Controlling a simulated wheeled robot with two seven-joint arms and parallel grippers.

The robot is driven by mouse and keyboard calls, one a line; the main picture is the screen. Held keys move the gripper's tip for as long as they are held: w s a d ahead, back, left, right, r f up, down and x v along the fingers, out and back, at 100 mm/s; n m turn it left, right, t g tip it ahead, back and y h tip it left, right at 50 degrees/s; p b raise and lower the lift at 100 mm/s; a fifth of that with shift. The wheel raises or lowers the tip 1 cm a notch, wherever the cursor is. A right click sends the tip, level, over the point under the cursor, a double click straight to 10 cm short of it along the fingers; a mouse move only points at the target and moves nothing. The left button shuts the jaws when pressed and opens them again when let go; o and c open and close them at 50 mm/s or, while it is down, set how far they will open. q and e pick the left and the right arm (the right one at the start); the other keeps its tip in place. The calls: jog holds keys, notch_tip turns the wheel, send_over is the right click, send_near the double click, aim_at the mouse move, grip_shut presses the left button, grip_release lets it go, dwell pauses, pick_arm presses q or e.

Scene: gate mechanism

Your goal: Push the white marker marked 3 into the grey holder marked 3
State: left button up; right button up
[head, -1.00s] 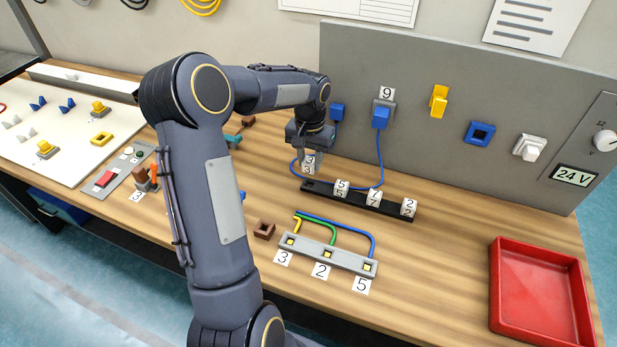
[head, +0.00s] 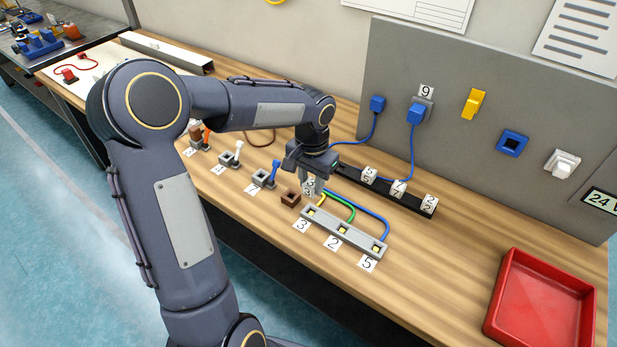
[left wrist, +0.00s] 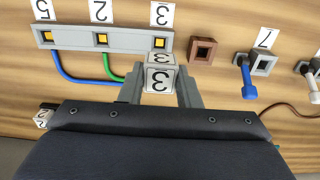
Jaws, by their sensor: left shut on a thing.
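The white marker marked 3 (head: 309,189) is held between the fingers of my left gripper (head: 309,180). In the left wrist view the marker (left wrist: 160,76) shows the digit 3 on two faces, with a finger on each side. The grey holder (head: 330,227) is a bar with three square sockets labelled 3, 2 and 5. The socket by label 3 (head: 311,212) is at its left end. The marker is just behind that socket in the head view, apparently above the table. In the left wrist view, the holder (left wrist: 128,40) lies just beyond the marker. My right gripper is not in view.
A brown square block (head: 291,199) sits close left of the gripper. A black rack (head: 400,194) with white markers is behind it. Blue, green and yellow wires run behind the holder. A red tray (head: 541,310) stands at the right.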

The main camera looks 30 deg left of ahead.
aim_at(312, 197)
pick_arm(q)
jog(key=shift+f+b, duration=2.3)
jog(key=shift+f, duration=0.9)
jog(key=shift+r, duration=0.1)
jog(key=shift+r, duration=0.25)
jog(key=shift+f+b, duration=0.5)
jog(key=shift+f, duration=0.55)
jog(key=o, duration=1.1)
jog(key=shift+f, duration=0.1)
jog(key=shift+c, duration=0.2)
jog(key=shift+o, duration=0.2)
